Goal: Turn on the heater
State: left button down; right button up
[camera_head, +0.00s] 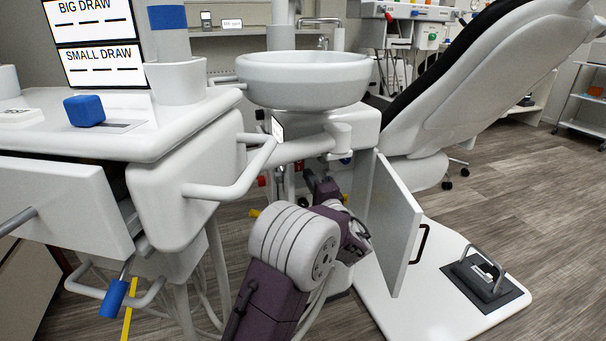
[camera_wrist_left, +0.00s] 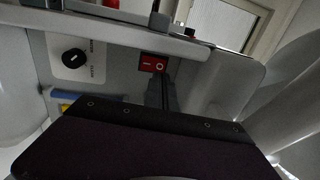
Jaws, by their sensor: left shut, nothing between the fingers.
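In the left wrist view a red rocker switch (camera_wrist_left: 152,63) with white I and O marks sits on a grey panel. A black dial (camera_wrist_left: 73,58) on a white plate with small dark lettering is to its left. I cannot read the lettering or tell which one belongs to the heater. My left gripper (camera_wrist_left: 161,84) is shut and empty, its dark fingers just below the red switch; contact is unclear. In the head view the left gripper (camera_head: 324,187) reaches under the white basin unit, beside the open door. The switch is hidden there. My right gripper is not in view.
A white basin (camera_head: 303,78) stands above my left arm. An open white door (camera_head: 396,225) is close to its right. The dental chair (camera_head: 490,75) is at the right. A white counter (camera_head: 150,135) with a blue block (camera_head: 84,110) is at the left.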

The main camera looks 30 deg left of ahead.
aim_at(299, 164)
pick_arm(q)
jog(key=b+x, duration=0.1)
jog(key=x, duration=0.4)
jog(key=shift+w+a+b, duration=0.15)
jog(key=shift+w+b, duration=0.05)
jog(key=shift+b, duration=0.2)
